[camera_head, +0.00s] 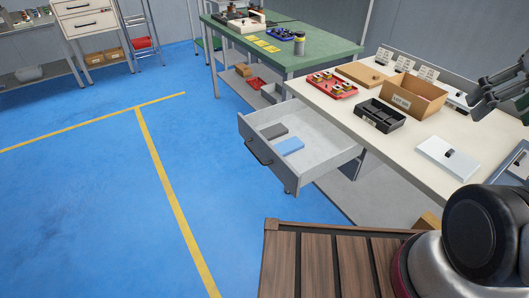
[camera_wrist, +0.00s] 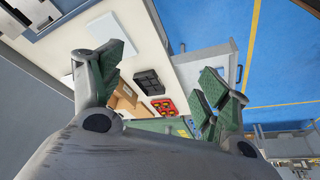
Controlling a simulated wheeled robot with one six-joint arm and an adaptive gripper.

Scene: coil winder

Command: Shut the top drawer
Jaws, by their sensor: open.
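A light grey drawer (camera_head: 318,165) under the white workbench (camera_head: 425,150) stands pulled well out over the blue floor. Its dark bar handle (camera_head: 258,152) is on the front panel, facing the lower left. A dark grey block (camera_head: 275,131) and a light blue block (camera_head: 290,146) lie inside. My gripper (camera_head: 490,90) is above the bench at the right edge, far from the drawer and partly cut off. In the wrist view my gripper (camera_wrist: 163,80) is open and empty. The drawer (camera_wrist: 205,60) shows beyond the right finger, which partly hides it.
The bench holds a red tray (camera_head: 332,87), a black tray (camera_head: 380,115), a cardboard box (camera_head: 412,94) and a white case (camera_head: 447,156). A green table (camera_head: 340,56) stands behind. A slatted wooden surface (camera_head: 315,262) is in front. The floor left of the drawer is clear.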

